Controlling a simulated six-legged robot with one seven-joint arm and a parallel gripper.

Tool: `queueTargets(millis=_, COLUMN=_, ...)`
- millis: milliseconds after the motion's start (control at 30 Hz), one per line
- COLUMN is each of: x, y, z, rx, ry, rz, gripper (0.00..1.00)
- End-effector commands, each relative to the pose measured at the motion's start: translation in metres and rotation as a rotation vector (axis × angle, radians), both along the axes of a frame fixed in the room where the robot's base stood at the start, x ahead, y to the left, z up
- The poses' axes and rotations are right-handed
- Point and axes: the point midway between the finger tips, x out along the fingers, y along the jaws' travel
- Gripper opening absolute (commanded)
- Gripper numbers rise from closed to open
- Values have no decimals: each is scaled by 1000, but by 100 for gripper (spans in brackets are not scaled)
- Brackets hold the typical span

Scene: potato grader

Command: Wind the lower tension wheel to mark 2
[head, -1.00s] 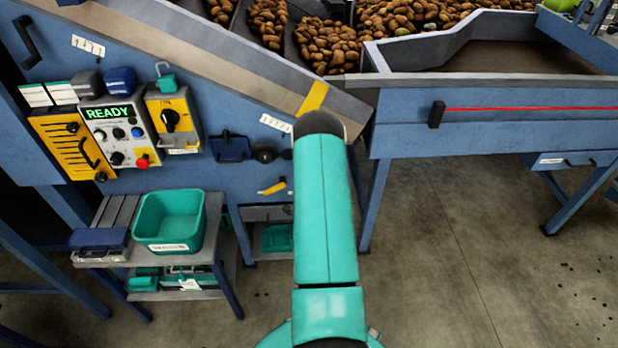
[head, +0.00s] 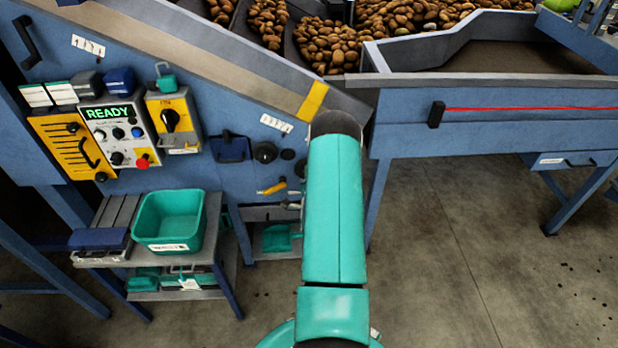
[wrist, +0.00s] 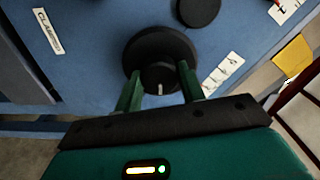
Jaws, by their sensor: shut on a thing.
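In the wrist view my gripper (wrist: 158,84) has its two green fingers either side of the small hub of a round black wheel (wrist: 152,48), shut on it. A short pale line shows on the hub, pointing towards my palm. A white label with a row of marks (wrist: 222,74) is on the blue panel to the wheel's right; its figures are too small to read.
A second black disc (wrist: 198,10) is at the wrist view's top. The head view shows a black knob (head: 265,152), a yellow handle (head: 272,187), a READY control box (head: 120,134) and a teal bin (head: 168,222) on a side table.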

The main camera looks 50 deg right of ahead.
Motion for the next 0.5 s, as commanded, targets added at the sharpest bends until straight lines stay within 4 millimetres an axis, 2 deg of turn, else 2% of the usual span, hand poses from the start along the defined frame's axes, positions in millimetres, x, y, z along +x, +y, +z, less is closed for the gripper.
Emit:
queueTargets(millis=33, x=0, y=3, z=-2, rx=4, ry=2, rz=3, gripper=16)
queueTargets(millis=67, x=0, y=3, z=-2, rx=4, ry=2, rz=4, gripper=41)
queueTargets(millis=167, x=0, y=2, z=-2, rx=3, ry=2, rz=3, gripper=61)
queueTargets(millis=500, x=-2, y=3, z=-1, rx=1, ry=2, rz=2, gripper=61)
